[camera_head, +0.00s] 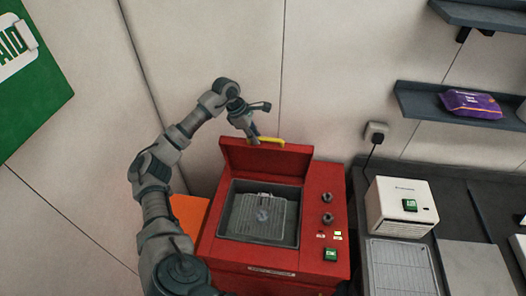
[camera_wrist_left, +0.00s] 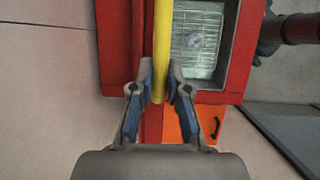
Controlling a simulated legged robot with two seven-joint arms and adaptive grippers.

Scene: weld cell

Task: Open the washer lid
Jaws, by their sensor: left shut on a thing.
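The red washer (camera_head: 285,262) stands against the wall in the head view. Its red lid (camera_head: 266,160) is raised at the back, and the grey basin with a wire basket (camera_head: 262,215) shows inside. A yellow handle (camera_head: 268,140) runs along the lid's top edge. My left gripper (camera_head: 256,138) is at the left part of this handle. In the left wrist view the fingers of my left gripper (camera_wrist_left: 160,96) are shut on the yellow handle (camera_wrist_left: 162,45), one on each side. The basket (camera_wrist_left: 196,40) shows beyond it. My right gripper is not in view.
An orange panel (camera_head: 188,214) is left of the washer. A dark bench (camera_head: 458,215) to the right carries a white box (camera_head: 399,206) and a metal tray (camera_head: 400,268). Shelves, one with a purple pack (camera_head: 471,103), hang at the upper right.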

